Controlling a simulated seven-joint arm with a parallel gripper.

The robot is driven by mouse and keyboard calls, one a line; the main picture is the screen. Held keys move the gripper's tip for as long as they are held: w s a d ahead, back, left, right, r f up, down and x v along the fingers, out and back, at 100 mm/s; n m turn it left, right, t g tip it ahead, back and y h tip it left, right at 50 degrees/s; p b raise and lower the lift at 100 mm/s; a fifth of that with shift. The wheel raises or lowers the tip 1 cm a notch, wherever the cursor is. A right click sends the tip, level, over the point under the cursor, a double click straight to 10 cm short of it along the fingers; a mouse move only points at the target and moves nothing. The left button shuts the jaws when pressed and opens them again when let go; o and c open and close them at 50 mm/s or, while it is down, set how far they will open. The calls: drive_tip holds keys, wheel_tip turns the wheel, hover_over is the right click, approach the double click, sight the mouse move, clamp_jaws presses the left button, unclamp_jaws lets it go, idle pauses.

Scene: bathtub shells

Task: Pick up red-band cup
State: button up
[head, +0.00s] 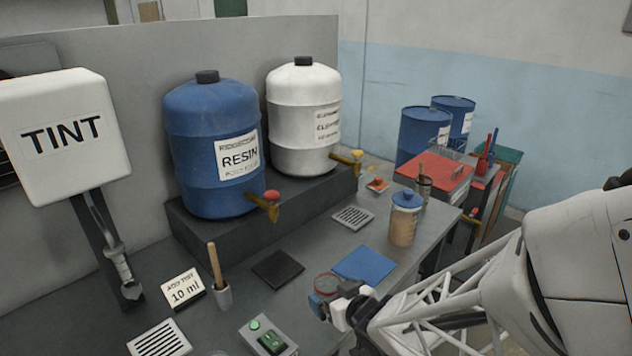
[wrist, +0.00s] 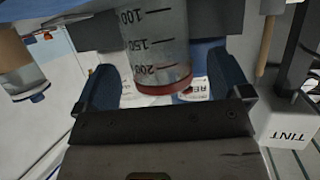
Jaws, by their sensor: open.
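The red-band cup is a clear cup with black graduation marks and a red band at its rim. In the wrist view the cup (wrist: 155,45) is between my two blue fingers, with visible gaps on both sides. In the head view only its red rim (head: 327,274) shows clearly, just above my gripper (head: 335,303), which hides most of its body. My gripper (wrist: 165,85) is open, its fingers around the cup. The cup's base is out of sight.
A blue mat (head: 363,263) and a lidded jar (head: 403,222) lie behind and to the right. A black mat (head: 278,269), a holder with a wooden-handled tool (head: 221,295), a 10 ml card (head: 183,289) and a switch box (head: 267,338) are left.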

sight(320, 275)
drive_tip(key=shift+x, duration=1.4)
drive_tip(key=c, duration=1)
drive_tip(key=shift+r, duration=0.15)
drive_tip(key=shift+r, duration=0.9)
drive_tip(key=shift+s+d+r, duration=0.15)
drive_tip(key=shift+s+r, duration=0.25)
drive_tip(key=shift+r, duration=0.4)
drive_tip(key=s+d, duration=0.1)
drive_tip(key=s, duration=0.3)
drive_tip(key=s+d, duration=0.1)
drive_tip(key=s, duration=0.4)
drive_tip(key=s+d+r, duration=0.1)
drive_tip(key=s+d, duration=0.1)
drive_tip(key=s, duration=0.3)
drive_tip(key=shift+s+r, duration=0.15)
drive_tip(key=shift+s, duration=0.1)
drive_tip(key=shift+s, duration=0.1)
